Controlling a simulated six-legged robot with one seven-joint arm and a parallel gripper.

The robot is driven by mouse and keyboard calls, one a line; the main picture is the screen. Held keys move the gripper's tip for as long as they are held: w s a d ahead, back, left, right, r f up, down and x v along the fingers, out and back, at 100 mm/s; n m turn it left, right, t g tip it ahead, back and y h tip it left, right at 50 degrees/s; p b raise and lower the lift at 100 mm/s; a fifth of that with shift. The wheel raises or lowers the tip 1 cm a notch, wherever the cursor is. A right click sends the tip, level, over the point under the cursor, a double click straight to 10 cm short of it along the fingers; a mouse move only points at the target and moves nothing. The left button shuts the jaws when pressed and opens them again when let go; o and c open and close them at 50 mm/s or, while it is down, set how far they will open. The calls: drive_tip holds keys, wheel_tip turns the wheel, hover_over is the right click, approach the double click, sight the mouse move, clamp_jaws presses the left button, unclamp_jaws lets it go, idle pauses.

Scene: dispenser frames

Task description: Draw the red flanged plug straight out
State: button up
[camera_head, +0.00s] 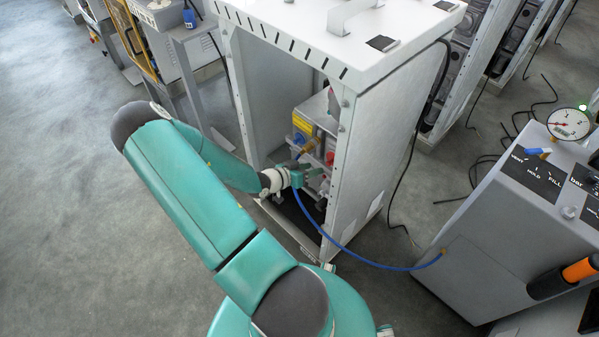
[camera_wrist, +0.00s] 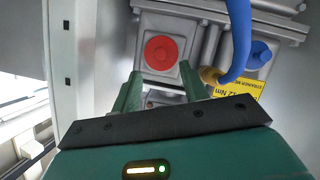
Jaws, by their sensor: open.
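The red flanged plug (camera_wrist: 161,52) is a round red disc seated in a grey square block in the wrist view. It also shows as a small red spot (camera_head: 330,158) inside the white cabinet in the head view. My gripper (camera_wrist: 160,78) is open, its two green fingers apart and nothing between them. In the wrist view the fingertips lie just below the plug, one toward each side; they do not appear to touch it. In the head view my gripper (camera_head: 302,176) reaches into the cabinet's open side. How deep the plug sits cannot be told.
A blue plug (camera_wrist: 258,55) sits right of the red one. A blue hose (camera_wrist: 239,38) ends in a brass fitting (camera_wrist: 210,75) beside my right finger. The hose runs to a grey console (camera_head: 510,235) with a gauge. The white cabinet's post (camera_head: 340,165) stands close right of my gripper.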

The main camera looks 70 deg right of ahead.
sight(328, 164)
drive_tip(key=x, duration=0.7)
clamp_jaws()
drive_tip(key=shift+a, duration=0.15)
drive_tip(key=shift+w+a, duration=0.4)
drive_tip(key=shift+a, duration=0.45)
drive_tip(key=shift+w+a, duration=0.35)
drive_tip(key=shift+a, duration=0.45)
drive_tip(key=shift+w+a, duration=0.4)
drive_tip(key=shift+a, duration=0.45)
